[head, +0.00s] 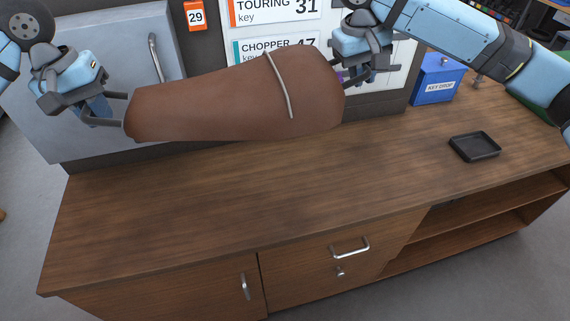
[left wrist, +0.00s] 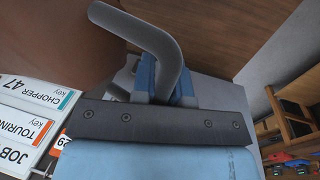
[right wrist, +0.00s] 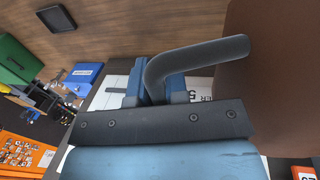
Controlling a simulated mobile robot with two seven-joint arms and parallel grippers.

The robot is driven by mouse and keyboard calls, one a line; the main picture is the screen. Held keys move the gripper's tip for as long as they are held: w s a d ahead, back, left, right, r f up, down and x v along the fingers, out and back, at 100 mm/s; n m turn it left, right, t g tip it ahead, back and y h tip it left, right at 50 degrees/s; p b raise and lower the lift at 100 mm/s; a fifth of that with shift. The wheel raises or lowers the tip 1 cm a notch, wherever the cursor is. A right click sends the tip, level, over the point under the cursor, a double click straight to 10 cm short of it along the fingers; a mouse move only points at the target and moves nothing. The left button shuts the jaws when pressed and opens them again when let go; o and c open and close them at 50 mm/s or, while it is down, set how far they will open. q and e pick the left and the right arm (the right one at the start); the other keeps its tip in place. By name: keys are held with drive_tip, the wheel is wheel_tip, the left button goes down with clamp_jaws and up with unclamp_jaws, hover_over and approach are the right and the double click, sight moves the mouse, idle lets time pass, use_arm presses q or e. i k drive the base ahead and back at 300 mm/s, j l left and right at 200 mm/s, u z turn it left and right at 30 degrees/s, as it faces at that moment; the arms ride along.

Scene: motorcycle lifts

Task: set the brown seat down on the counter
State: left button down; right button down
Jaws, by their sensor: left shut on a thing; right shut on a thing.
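The brown seat (head: 215,103) is held level above the back of the wooden counter (head: 230,205), long side across the head view, with a light strap over its wider right part. My left gripper (head: 122,110) is shut on the seat's narrow left end. My right gripper (head: 345,80) is shut on its wide right end. The seat also shows in the left wrist view (left wrist: 60,40) and in the right wrist view (right wrist: 280,80).
A small black tray (head: 475,147) lies on the counter at the right. A blue key drop box (head: 437,80) stands at the back right. A grey cabinet door and a key sign board (head: 240,25) rise behind. The counter's middle and front are bare.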

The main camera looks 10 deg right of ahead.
sight(337, 176)
drive_tip(key=i+l, duration=0.1)
drive_tip(key=l, duration=0.25)
drive_tip(key=i+l, duration=0.1)
drive_tip(key=l, duration=0.25)
drive_tip(key=i+l, duration=0.1)
drive_tip(key=l, duration=0.25)
drive_tip(key=i+l, duration=0.1)
drive_tip(key=l, duration=0.3)
